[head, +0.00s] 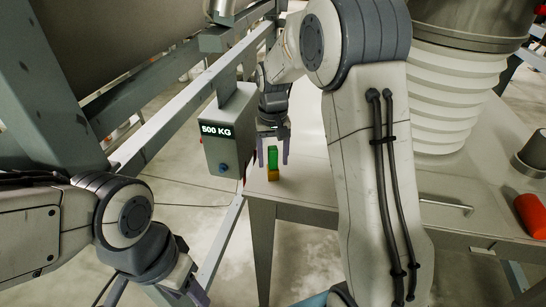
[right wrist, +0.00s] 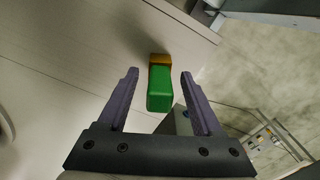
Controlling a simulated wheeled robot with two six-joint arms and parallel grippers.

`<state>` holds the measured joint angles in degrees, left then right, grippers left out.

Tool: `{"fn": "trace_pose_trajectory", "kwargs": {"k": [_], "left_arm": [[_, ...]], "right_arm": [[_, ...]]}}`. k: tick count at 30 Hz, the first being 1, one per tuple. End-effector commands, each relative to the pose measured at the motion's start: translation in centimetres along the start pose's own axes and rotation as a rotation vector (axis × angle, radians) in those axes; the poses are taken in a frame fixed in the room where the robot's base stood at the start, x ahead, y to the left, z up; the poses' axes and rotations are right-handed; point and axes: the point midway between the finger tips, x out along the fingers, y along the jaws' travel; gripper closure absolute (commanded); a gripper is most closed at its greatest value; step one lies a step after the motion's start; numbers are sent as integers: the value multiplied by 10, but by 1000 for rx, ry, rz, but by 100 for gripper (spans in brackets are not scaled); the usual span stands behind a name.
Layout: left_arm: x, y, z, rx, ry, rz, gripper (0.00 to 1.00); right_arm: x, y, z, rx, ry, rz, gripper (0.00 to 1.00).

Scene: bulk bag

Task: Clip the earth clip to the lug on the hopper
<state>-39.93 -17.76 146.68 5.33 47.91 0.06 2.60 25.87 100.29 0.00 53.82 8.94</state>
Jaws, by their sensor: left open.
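The earth clip (head: 272,158), a green block with an orange-yellow end, is on the edge of the pale hopper top (head: 310,185). My right gripper (head: 273,155) is open just above it, one finger on each side. In the right wrist view the clip (right wrist: 160,88) lies between the open fingers (right wrist: 158,78), with a gap on both sides. I cannot make out the lug in either view. My left gripper (head: 160,292) is open at the bottom left, away from the clip and partly cut off by the frame.
A grey box with a 500 KG display (head: 217,132) hangs close to the left of my right gripper. A white ribbed spout (head: 455,95) stands at the right, with an orange-red cylinder (head: 532,214) near the right edge. Steel frame beams (head: 195,95) run along the left.

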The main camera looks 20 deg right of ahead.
Motion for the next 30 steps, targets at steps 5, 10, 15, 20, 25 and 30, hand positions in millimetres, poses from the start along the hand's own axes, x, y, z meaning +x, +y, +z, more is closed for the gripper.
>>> {"fn": "trace_pose_trajectory", "kwargs": {"k": [5, 10, 15, 20, 25, 30], "left_arm": [[1, 0, 0, 0, 0, 0, 50], [6, 0, 0, 0, 0, 0, 50], [10, -1, 1, 0, 0, 0, 50], [13, -1, 1, 1, 0, 0, 50], [14, -1, 1, 1, 0, 0, 50], [13, -1, 1, 1, 0, 0, 50]], "right_arm": [[-2, 0, 0, 0, 0, 0, 33], [-23, 0, -1, 0, 6, -1, 33], [-58, 0, -1, 0, 6, -1, 33], [-86, 0, -1, 0, 4, -1, 33], [-102, 0, 0, 0, 2, 0, 33], [-105, -5, 4, -14, 0, -1, 33]]}}
